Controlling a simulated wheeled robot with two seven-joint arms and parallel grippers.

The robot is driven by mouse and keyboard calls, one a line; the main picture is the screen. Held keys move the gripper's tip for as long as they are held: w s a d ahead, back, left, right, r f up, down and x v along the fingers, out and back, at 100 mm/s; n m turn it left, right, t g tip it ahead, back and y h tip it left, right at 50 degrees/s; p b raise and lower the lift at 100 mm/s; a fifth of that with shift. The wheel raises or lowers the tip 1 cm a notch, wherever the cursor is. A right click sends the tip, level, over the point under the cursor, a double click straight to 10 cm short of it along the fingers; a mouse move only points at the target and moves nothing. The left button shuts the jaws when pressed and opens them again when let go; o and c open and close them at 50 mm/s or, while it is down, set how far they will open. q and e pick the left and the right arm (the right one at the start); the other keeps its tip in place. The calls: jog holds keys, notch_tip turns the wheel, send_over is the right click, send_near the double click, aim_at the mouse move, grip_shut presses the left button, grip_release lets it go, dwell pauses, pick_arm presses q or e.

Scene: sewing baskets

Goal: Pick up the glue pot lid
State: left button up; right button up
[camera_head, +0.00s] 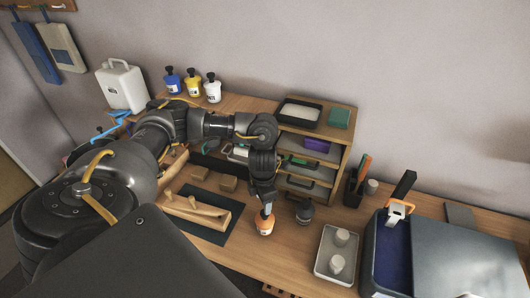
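My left arm reaches in from the left. Its gripper (266,207) points down at the top of a small orange pot with a pale label (265,225), in front of the drawer unit. The fingertips are at or just above the pot's top, and whether they touch it is too small to tell. I cannot make out a separate lid, nor whether the fingers are open or shut. A dark round object (305,211) stands just right of the pot. My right gripper is not in view.
A wooden drawer unit (343,135) stands behind the gripper. A light tray (322,264) with white pieces and a blue-lined box (391,250) are to the right. A dark mat (215,233) with wooden pieces lies left. Several bottles (213,91) stand at the back.

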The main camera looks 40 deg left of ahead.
aim_at(265, 217)
pick_arm(q)
jog(key=shift+f, duration=1.05)
jog(key=shift+w+d+f+p, duration=0.1)
jog(key=shift+d+f+p, duration=0.1)
jog(key=shift+f, duration=1.1)
jog(key=shift+d+f+p, duration=0.1)
jog(key=shift+f+p, duration=0.1)
jog(key=shift+f, duration=1.05)
jog(key=c, duration=1)
jog(key=shift+r, duration=0.15)
